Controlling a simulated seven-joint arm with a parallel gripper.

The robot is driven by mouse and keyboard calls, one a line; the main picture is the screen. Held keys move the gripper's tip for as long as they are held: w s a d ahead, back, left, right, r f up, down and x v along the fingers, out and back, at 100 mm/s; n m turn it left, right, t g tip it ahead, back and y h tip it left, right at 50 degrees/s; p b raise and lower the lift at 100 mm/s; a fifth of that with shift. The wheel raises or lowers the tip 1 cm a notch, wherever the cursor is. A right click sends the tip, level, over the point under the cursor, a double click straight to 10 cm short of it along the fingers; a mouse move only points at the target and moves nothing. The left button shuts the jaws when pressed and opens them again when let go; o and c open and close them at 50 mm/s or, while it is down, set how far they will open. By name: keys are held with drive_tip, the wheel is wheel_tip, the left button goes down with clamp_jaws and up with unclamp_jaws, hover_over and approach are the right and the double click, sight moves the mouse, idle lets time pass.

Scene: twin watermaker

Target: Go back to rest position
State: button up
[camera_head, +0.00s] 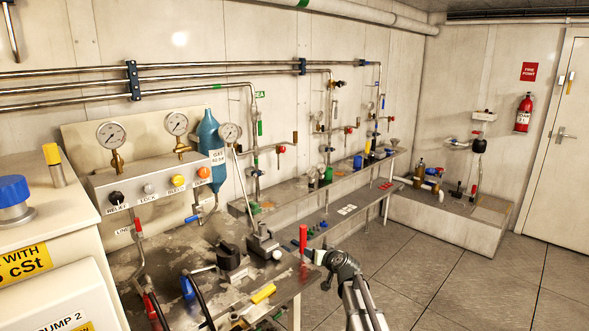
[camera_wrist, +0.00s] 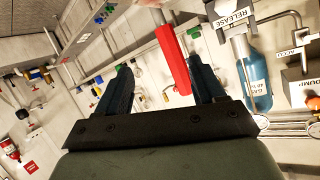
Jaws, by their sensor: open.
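My gripper (camera_head: 318,257) is at the front right end of the metal bench (camera_head: 215,245), with my arm coming up from the bottom of the picture. A red upright handle (camera_head: 303,238) stands right by the fingertips. In the wrist view my gripper (camera_wrist: 162,72) has its two dark fingers spread apart. The red handle (camera_wrist: 172,58) shows there between the fingers, nearer the right one. I cannot tell whether either finger touches it.
A block with a lever (camera_head: 262,245) and a yellow-handled tool (camera_head: 262,293) lie left of my gripper. A gauge panel (camera_head: 155,182) and blue gas bottle (camera_head: 210,140) stand behind. The tiled floor (camera_head: 440,275) to the right is clear.

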drive_tip(key=s+d+f+n+h, duration=0.2)
drive_tip(key=d+f, duration=0.4)
drive_tip(key=d, duration=0.3)
drive_tip(key=s+a+f+m+g, duration=0.15)
drive_tip(key=s+f+g, duration=0.25)
drive_tip(key=s+f, duration=0.85)
drive_tip(key=s+a+f+g, duration=0.2)
drive_tip(key=s+f+g, duration=0.3)
drive_tip(key=s+f, duration=0.75)
drive_tip(key=s+d+f+g+h, duration=0.1)
drive_tip(key=s+f+g, duration=0.2)
drive_tip(key=s, duration=0.9)
drive_tip(key=s+d+f+m+g+h, duration=0.1)
drive_tip(key=s+f+g, duration=0.2)
drive_tip(key=s, duration=1)
drive_tip(key=s+d+f+m+g+h, duration=0.1)
drive_tip(key=s+f+g, duration=0.3)
drive_tip(key=s, duration=0.9)
wheel_tip(320, 180, down, 4)
drive_tip(key=shift+s+d+r, duration=0.15)
drive_tip(key=shift+s, duration=0.05)
